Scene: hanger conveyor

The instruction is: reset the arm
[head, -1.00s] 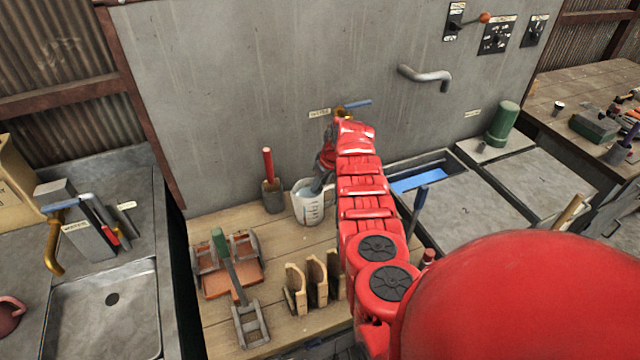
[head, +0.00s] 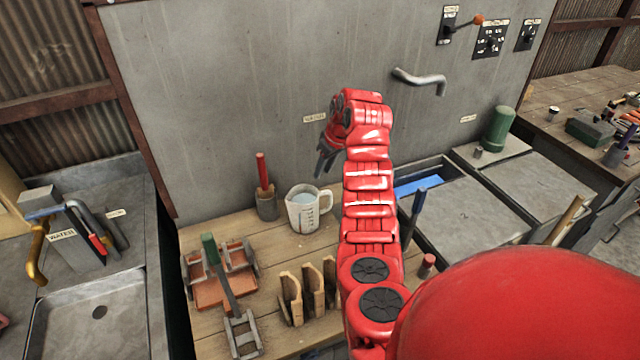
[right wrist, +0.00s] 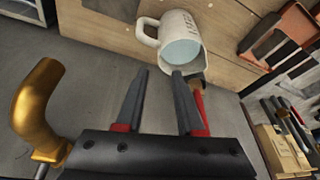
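My right arm reaches forward in the head view, and its gripper (head: 322,166) hangs above the bench near the wall. In the right wrist view the fingers of the right gripper (right wrist: 161,72) are apart with nothing between them, so it is open. A white measuring jug (head: 303,213) with water in it stands upright on the wooden bench, below and apart from the gripper. The jug (right wrist: 176,40) also shows beyond the fingertips in the right wrist view. My left gripper is not in view.
A grey holder with a red-handled tool (head: 266,200), a green-handled tool (head: 222,272) and wooden pieces (head: 312,288) stand on the bench. A brass pipe (right wrist: 40,100) is close at the left of the wrist view. A bent grey pipe (head: 422,80) juts from the wall.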

